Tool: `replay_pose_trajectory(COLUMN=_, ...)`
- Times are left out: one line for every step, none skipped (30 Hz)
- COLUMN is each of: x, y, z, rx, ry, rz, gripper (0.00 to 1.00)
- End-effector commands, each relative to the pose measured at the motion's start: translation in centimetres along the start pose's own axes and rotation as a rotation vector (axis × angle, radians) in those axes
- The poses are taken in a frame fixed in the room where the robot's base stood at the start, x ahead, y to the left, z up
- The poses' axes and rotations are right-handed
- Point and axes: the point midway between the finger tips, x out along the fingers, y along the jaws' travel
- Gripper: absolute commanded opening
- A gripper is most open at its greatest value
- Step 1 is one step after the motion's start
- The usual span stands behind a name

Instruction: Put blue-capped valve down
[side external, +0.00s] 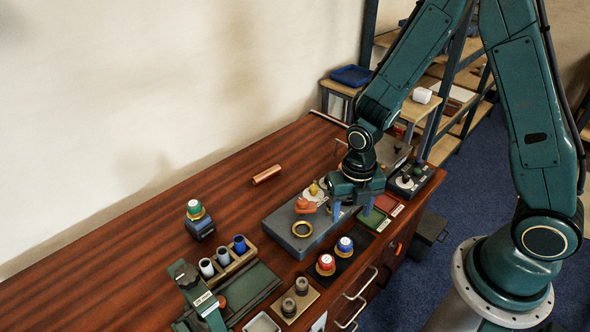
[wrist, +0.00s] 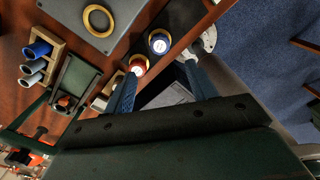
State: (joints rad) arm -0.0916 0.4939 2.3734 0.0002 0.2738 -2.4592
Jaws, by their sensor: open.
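The blue-capped valve (side external: 345,245) stands upright on a black pad (side external: 343,264) near the front edge of the bench. The red-capped valve (side external: 326,265) stands beside it on the left. My gripper (side external: 351,208) is open and empty, pointing down near the right end of the grey plate, apart from the blue-capped valve. In the wrist view, the blue-capped valve (wrist: 159,43) shows ahead of my fingertips (wrist: 160,70), and the red-capped valve (wrist: 138,66) shows close to the left finger in the picture.
The grey plate (side external: 275,224) carries a yellow ring (side external: 303,229) and an orange fitting (side external: 305,206). A green-capped valve (side external: 195,210) stands on a blue block at left. A copper tube (side external: 266,174) lies behind. Racks with cylinders stand front left. The bench's back left is clear.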

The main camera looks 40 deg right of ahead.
Motion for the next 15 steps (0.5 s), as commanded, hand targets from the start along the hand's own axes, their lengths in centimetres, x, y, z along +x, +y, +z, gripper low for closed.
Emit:
replay_pose_trajectory(x=-0.1, y=0.0, z=0.0, rx=0.006, ry=-0.002, rz=0.001, gripper=0.57)
replay_pose_trajectory(x=-0.2, y=0.0, z=0.0, rx=0.012, ry=-0.003, rz=0.002, gripper=0.57)
replay_pose_trajectory(x=-0.4, y=0.0, z=0.1, rx=0.025, ry=-0.005, rz=0.004, gripper=0.57)
replay_pose_trajectory(x=-0.6, y=0.0, z=0.1, rx=0.036, ry=-0.007, rz=0.006, gripper=0.57)
replay_pose_trajectory(x=-0.9, y=0.0, z=0.1, rx=0.053, ry=-0.009, rz=0.008, gripper=0.57)
replay_pose_trajectory(x=-1.3, y=0.0, z=0.2, rx=0.078, ry=-0.014, rz=0.012, gripper=0.57)
replay_pose_trajectory(x=-1.6, y=0.0, z=0.2, rx=0.102, ry=-0.017, rz=0.016, gripper=0.57)
replay_pose_trajectory(x=-2.0, y=0.0, z=0.3, rx=0.130, ry=-0.022, rz=0.020, gripper=0.57)
replay_pose_trajectory(x=-2.7, y=0.0, z=0.3, rx=0.171, ry=-0.028, rz=0.027, gripper=0.57)
replay_pose_trajectory(x=-3.2, y=0.0, z=0.4, rx=0.205, ry=-0.032, rz=0.032, gripper=0.57)
replay_pose_trajectory(x=-3.8, y=-0.1, z=0.4, rx=0.243, ry=-0.038, rz=0.038, gripper=0.57)
replay_pose_trajectory(x=-4.6, y=-0.1, z=0.4, rx=0.298, ry=-0.045, rz=0.048, gripper=0.57)
replay_pose_trajectory(x=-5.2, y=-0.2, z=0.4, rx=0.341, ry=-0.049, rz=0.055, gripper=0.57)
replay_pose_trajectory(x=-5.9, y=-0.2, z=0.4, rx=0.386, ry=-0.054, rz=0.063, gripper=0.57)
replay_pose_trajectory(x=-6.8, y=-0.3, z=0.4, rx=0.449, ry=-0.061, rz=0.075, gripper=0.57)
